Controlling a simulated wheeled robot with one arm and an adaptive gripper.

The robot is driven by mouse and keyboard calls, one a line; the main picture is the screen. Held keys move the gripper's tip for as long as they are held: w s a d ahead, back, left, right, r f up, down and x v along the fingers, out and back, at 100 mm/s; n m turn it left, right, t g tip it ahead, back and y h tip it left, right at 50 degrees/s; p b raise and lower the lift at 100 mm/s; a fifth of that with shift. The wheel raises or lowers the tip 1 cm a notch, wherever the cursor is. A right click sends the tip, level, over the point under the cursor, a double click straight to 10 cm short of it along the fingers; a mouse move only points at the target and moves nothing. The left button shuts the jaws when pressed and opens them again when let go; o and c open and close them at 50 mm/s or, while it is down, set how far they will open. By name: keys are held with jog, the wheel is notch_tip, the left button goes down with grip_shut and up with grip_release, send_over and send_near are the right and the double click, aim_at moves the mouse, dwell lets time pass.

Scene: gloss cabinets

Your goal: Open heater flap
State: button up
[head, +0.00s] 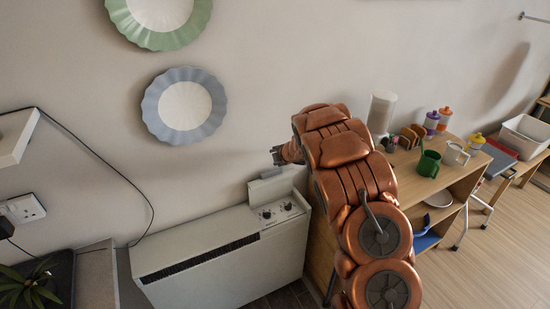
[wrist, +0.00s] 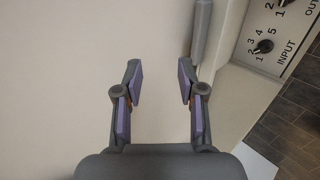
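The heater (head: 220,255) is a low white box against the wall in the head view. Its flap (head: 272,188) stands raised at the back of the control panel (head: 280,211), whose knobs are uncovered. In the wrist view the panel (wrist: 265,46) shows dials and the word INPUT at upper right. A grey bar (wrist: 202,32), apparently the flap seen edge-on, is just above the right finger; I cannot tell whether they touch. My gripper (wrist: 159,78) is open, with nothing between its fingers. In the head view my gripper (head: 277,156) is just above the flap, partly hidden by my arm.
A wooden shelf unit (head: 437,180) with cups and a toast rack stands right of the heater. Two plates (head: 184,105) hang on the wall above. A black cable (head: 100,158) and a plant (head: 30,285) are at left.

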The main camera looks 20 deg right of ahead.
jog(key=v, duration=1)
jog(key=shift+c, duration=0.4)
